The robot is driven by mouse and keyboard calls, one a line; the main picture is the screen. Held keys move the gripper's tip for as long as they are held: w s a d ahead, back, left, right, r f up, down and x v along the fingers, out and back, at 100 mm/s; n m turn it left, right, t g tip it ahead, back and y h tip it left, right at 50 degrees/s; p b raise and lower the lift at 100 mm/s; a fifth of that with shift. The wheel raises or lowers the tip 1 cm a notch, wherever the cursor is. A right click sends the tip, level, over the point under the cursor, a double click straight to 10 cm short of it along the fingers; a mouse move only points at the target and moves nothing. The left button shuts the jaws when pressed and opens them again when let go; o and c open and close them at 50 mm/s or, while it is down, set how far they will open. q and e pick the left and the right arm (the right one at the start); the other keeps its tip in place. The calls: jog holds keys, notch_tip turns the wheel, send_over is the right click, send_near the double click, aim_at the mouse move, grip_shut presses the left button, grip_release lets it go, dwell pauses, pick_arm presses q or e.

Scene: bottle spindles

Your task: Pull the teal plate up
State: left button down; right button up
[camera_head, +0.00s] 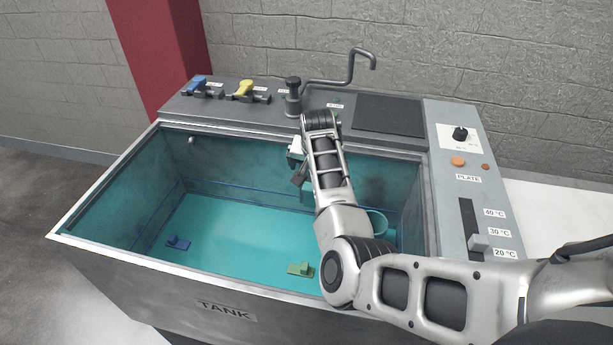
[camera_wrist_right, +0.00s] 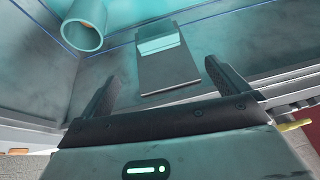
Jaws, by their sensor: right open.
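A flat plate (camera_wrist_right: 168,72) stands against the tank wall in the right wrist view. It is grey nearer my gripper, with a pale teal part (camera_wrist_right: 161,42) beyond. In the head view only a teal sliver beside my arm (camera_head: 307,194) may be this plate; my arm hides most of that area. My right gripper (camera_wrist_right: 160,76) is open, its fingers on either side of the plate's near part in that view. I see no clear contact. In the head view the right gripper (camera_head: 297,172) reaches down into the tank near its back wall. My left gripper is out of view.
The tank (camera_head: 105,190) has a teal floor with a blue piece (camera_head: 178,243) and a green piece (camera_head: 301,269). A teal cylinder (camera_head: 377,223) stands right of my arm. Blue (camera_head: 199,83) and yellow (camera_head: 243,88) valves and a bent pipe (camera_head: 352,66) line the back ledge.

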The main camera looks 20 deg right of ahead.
jog(key=shift+h, duration=0.3)
jog(key=b+x, duration=1.5)
jog(key=b, duration=0.2)
jog(key=shift+w+a+f+b, duration=0.1)
jog(key=shift+w+f+b, duration=0.1)
jog(key=shift+b, duration=0.1)
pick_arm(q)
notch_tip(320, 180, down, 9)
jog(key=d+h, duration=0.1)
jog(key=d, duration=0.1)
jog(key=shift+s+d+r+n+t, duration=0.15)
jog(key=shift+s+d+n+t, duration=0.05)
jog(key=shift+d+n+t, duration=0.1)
pick_arm(e)
jog(key=shift+r, duration=0.1)
